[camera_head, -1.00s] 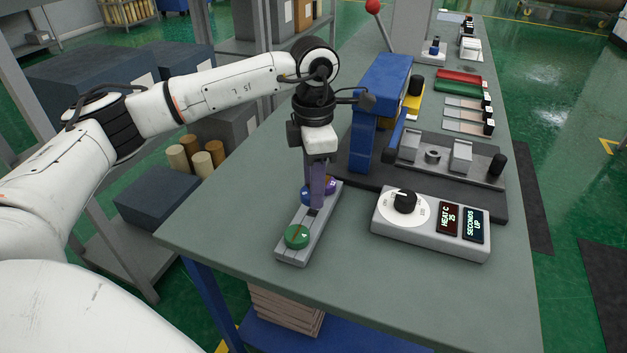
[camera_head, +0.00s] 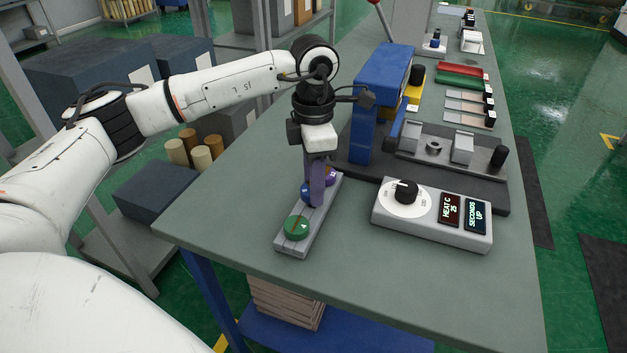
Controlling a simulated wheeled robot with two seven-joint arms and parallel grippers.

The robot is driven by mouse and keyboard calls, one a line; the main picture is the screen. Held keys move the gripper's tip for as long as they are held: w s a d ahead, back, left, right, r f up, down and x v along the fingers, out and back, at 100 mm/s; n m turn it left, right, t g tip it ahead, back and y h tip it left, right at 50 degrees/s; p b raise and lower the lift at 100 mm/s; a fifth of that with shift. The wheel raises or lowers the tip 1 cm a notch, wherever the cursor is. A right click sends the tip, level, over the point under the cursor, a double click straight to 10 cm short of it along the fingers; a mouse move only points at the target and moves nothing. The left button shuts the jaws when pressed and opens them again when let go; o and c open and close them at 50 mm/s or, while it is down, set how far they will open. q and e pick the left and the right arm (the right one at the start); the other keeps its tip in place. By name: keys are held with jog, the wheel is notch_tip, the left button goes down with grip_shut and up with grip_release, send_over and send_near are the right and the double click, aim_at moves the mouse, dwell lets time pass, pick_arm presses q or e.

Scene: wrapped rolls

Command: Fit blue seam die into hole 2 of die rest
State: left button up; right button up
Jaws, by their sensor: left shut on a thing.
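The grey die rest (camera_head: 293,251) lies on the bench, left of the control box. A green die (camera_head: 297,228) sits in its near end and a purple die (camera_head: 331,174) shows at its far end. My left gripper (camera_head: 316,195) points down over the middle of the rest, shut on the blue seam die (camera_head: 306,191). The fingers cover much of the blue die, so I cannot tell whether it is in a hole or just above. My right gripper is not in view.
A control box (camera_head: 430,230) with a dial and displays stands to the right. A blue press (camera_head: 382,85) with a grey fixture stands behind it. The bench (camera_head: 400,290) is clear in front. Shelves are at the left.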

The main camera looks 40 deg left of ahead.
pick_arm(q)
jog(key=shift+f+b, duration=0.75)
jog(key=shift+f, duration=0.25)
jog(key=o, duration=1.3)
notch_tip(320, 180, up, 10)
jog(key=shift+r, duration=0.2)
